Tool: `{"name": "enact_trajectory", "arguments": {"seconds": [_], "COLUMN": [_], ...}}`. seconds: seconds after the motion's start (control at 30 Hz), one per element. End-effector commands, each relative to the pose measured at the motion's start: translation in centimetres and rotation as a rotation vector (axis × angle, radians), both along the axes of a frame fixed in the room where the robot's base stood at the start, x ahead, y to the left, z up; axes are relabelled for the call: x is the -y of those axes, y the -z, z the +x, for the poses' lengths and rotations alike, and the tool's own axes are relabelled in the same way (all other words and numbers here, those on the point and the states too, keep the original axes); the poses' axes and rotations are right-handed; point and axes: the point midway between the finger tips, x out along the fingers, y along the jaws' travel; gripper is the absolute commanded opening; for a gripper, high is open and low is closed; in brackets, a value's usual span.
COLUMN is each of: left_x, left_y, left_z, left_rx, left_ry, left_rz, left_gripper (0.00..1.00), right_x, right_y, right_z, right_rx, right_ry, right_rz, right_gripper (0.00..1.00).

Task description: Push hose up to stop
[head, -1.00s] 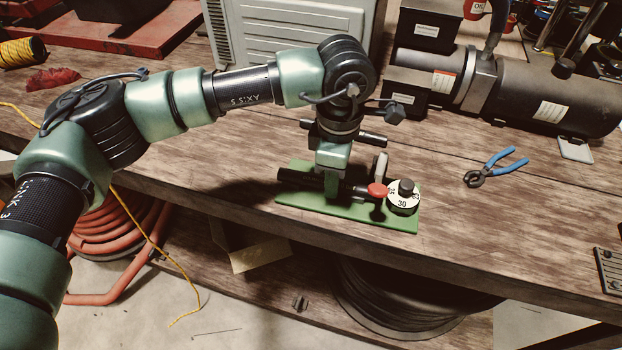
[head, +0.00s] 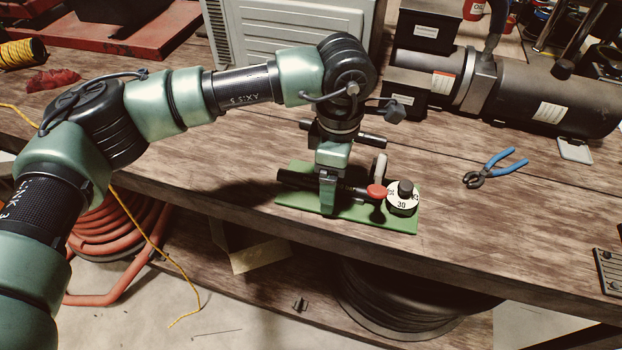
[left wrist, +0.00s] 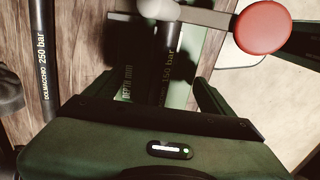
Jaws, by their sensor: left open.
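The black hose marked 150 bar (head: 294,178) lies along the green crimper base (head: 395,221). Its print also shows in the left wrist view (left wrist: 169,67). Its far end is hidden near the pale lever (head: 380,165) and red knob (head: 376,191). My left gripper (head: 328,208) is open, pointing down at the hose from above. In the left wrist view its fingers (left wrist: 140,96) stand to either side of the hose; whether they touch it cannot be told. A white dial (head: 403,198) reading 30 sits at the base's right end. My right gripper is not in view.
A second black hose, marked 250 bar (left wrist: 43,60), lies on the bench, parallel. Blue-handled pliers (head: 496,168) lie to the right. A large dark machine (head: 500,85) stands at the back right. The bench's front edge runs just before the base.

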Motion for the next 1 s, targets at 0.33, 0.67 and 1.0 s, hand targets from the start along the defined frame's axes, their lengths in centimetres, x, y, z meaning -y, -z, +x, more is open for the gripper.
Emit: {"name": "enact_trajectory", "arguments": {"seconds": [0.33,0.67,1.0], "left_x": [0.0,0.0,0.0], "left_y": [-2.7,-5.0,-7.4], "left_z": [0.0,0.0,0.0], "left_rx": [0.002,0.001,0.001], "left_ry": [0.000,0.000,0.000], "left_rz": [-0.001,0.000,0.000], "left_gripper": [0.84,0.84,0.84], "right_x": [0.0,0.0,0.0], "right_y": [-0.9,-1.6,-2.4], "right_z": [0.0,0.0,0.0], "right_rx": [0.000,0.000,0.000], "right_ry": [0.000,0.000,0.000], "right_rz": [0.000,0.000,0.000], "right_gripper": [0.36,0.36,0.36]}}
